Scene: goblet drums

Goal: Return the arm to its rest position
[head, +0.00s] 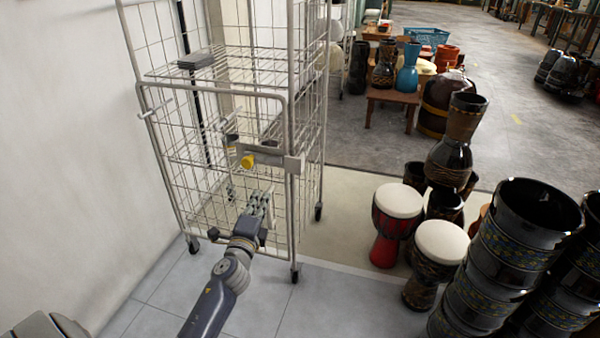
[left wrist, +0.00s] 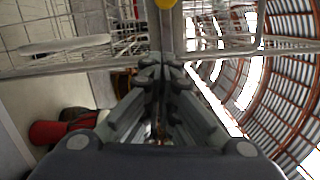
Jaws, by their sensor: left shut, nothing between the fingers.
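My left arm reaches up from the bottom of the head view. Its gripper (head: 262,203) is in front of the lower part of the wire cage trolley (head: 222,50), below the trolley's latch bar with a yellow knob (head: 248,161). In the left wrist view the fingers (left wrist: 160,70) are together with nothing between them. The yellow knob (left wrist: 165,3) shows just beyond the fingertips at the top of that view. I cannot tell whether the fingers touch the trolley. My right gripper is not in view.
Goblet drums with white heads (head: 398,201) stand right of the trolley. A tall stack of dark drum shells (head: 515,240) is at the right. A low wooden table (head: 392,97) with drums stands further back. Grey tiled floor in front of the trolley is clear.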

